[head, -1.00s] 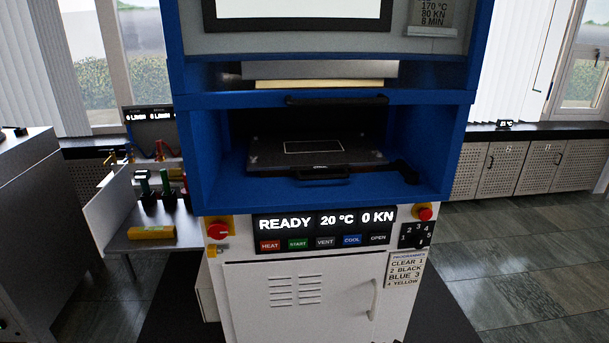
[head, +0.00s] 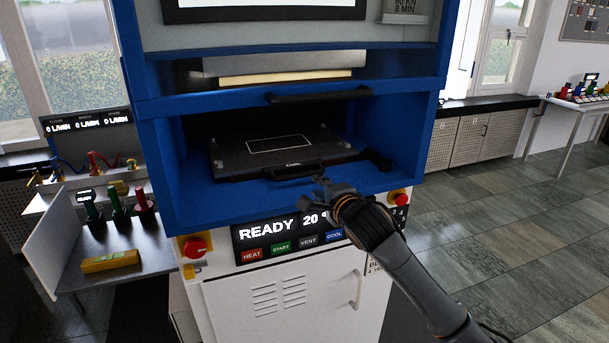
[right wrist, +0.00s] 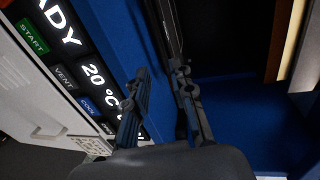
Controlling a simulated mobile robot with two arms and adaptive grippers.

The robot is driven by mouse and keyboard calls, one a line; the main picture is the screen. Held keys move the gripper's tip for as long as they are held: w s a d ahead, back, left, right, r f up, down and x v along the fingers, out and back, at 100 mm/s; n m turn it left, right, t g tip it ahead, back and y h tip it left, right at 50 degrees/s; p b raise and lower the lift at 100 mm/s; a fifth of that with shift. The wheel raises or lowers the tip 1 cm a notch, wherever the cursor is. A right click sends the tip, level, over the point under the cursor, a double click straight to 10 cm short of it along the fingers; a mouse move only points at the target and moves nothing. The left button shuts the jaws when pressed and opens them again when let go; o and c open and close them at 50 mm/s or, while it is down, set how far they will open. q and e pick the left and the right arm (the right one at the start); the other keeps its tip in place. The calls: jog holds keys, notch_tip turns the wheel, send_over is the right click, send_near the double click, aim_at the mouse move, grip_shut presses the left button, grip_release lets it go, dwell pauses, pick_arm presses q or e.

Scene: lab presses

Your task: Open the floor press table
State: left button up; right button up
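The floor press (head: 425,150) is a blue frame on a white cabinet. Its black table (head: 235,155), marked with a white rectangle, lies inside the opening. A dark handle (head: 290,171) runs along the table's front edge. My right gripper (head: 322,183) is just in front of and below that handle's right end, over the blue front sill. In the right wrist view its two fingers (right wrist: 161,75) are apart, with nothing clearly between them. A dark bar (right wrist: 170,25) lies just beyond the fingertips there. Whether they touch is unclear. My left gripper is out of view.
The control panel (head: 285,235) reads READY and 20 °C; my right arm covers its right part. A red knob (head: 195,246) is at its left. Another handle bar (head: 318,95) sits above the opening. A side table (head: 75,280) stands at left; open floor lies right.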

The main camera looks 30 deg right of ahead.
aim_at(303, 176)
jog(key=p+x, duration=0.2)
jog(key=x, duration=0.7)
jog(key=shift+w, duration=0.35)
grip_shut()
